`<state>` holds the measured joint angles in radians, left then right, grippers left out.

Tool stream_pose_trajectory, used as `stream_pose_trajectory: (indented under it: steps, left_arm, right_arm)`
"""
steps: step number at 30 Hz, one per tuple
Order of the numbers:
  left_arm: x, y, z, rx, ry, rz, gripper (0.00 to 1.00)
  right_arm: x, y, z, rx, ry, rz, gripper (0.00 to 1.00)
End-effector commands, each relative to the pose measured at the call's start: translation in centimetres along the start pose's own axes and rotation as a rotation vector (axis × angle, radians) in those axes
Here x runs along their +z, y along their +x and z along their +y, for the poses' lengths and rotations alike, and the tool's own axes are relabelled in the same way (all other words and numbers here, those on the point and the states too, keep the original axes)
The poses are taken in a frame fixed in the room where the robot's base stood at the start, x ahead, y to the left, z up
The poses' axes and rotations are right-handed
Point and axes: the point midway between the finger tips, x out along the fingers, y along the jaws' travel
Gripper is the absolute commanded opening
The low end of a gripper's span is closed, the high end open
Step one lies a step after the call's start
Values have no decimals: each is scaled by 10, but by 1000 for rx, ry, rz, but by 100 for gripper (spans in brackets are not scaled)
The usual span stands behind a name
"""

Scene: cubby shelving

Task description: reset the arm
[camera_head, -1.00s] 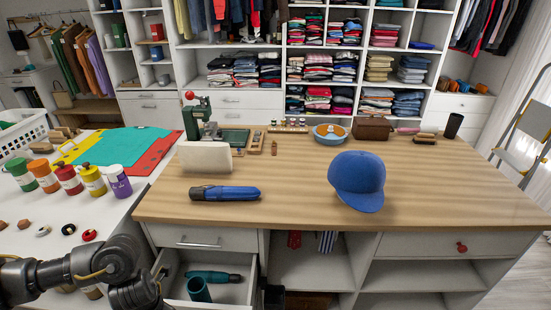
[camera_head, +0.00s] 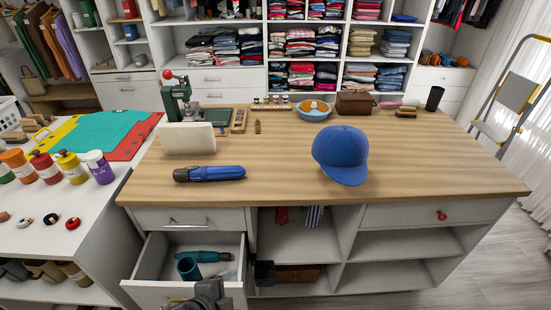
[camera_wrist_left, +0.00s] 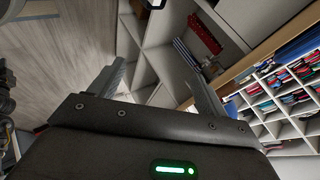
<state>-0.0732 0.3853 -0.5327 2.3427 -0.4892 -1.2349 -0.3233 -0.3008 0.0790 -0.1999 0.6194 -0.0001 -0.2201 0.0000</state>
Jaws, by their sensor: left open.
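My left gripper (camera_wrist_left: 155,70) shows in the left wrist view with its two fingers spread apart and nothing between them. Beyond the fingers are white cubby shelves, seen tilted. In the head view a dark part of my own arm shows at the bottom edge, in front of the open drawer (camera_head: 190,290); its fingers cannot be made out there. My right gripper is in neither view.
The open drawer contains teal items (camera_head: 189,268). A white side table (camera_head: 90,225) with jars stands left. Floor shows at lower right.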

Motion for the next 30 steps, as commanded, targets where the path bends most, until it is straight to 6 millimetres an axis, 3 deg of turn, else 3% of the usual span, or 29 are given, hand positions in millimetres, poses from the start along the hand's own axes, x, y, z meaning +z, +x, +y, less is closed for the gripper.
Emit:
stream_pose_trajectory:
  steps: [3, 6, 12, 16, 17, 23, 30]
  left_arm:
    - [35, -18, 21, 18, -412, -136, 76]
    - [64, -33, 43, 32, -679, -247, 76]
    - [108, -68, 92, 54, -1095, -450, 76]
    - [128, -92, 123, 61, -1304, -568, 76]
    - [132, -90, 127, 62, -1327, -582, 76]
    - [153, -35, 153, 83, -1309, -592, 76]
    - [185, 30, 210, 114, -1299, -620, 76]
  right_arm:
    - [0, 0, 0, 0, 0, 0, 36]
    - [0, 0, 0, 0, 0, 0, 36]
    - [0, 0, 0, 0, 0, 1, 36]
    - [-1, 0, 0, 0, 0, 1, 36]
    - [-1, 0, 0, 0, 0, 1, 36]
    - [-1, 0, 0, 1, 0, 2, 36]
    - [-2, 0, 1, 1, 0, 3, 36]
